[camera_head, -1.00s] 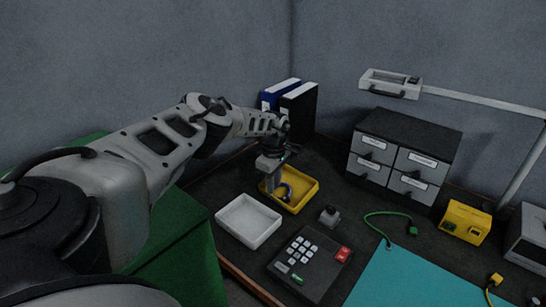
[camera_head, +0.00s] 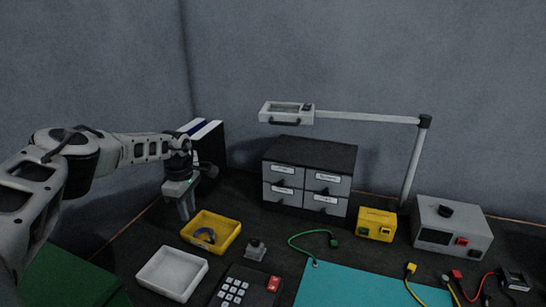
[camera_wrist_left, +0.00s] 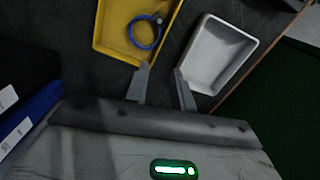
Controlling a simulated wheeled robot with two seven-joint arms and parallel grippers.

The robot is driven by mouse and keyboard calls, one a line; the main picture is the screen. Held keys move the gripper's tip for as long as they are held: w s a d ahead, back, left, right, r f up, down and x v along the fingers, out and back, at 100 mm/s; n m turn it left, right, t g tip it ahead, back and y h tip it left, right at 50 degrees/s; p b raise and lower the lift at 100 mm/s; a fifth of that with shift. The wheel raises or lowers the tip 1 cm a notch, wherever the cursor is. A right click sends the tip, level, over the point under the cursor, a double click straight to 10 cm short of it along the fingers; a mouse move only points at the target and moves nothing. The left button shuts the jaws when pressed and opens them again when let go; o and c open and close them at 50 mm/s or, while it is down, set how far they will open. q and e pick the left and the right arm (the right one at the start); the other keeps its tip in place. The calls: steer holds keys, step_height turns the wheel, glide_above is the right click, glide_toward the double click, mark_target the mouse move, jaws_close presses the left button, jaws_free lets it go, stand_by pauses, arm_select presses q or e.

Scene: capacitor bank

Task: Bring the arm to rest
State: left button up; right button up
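My left arm comes in from the left in the head view. Its gripper (camera_head: 186,208) points down, just left of the yellow tray (camera_head: 229,250) and clear of it. In the left wrist view the two fingers of the gripper (camera_wrist_left: 161,72) stand apart with nothing between them. A blue ring-shaped item (camera_head: 205,236) lies in the yellow tray; it also shows in the wrist view (camera_wrist_left: 157,42). My right gripper is not in view.
A white tray (camera_head: 172,273), a keypad box (camera_head: 247,287) and a drawer cabinet (camera_head: 309,174) stand on the dark bench. Binders (camera_head: 207,150) stand behind the gripper. A lamp (camera_head: 286,113) reaches over the cabinet. A teal mat (camera_head: 345,288) lies right.

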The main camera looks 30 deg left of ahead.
mark_target(194, 238)
arm_select(q)
step_height(194, 238, down, 9)
steer(key=shift+r+b, duration=0.1)
steer(key=shift+b, duration=0.9)
steer(key=shift+r, duration=0.1)
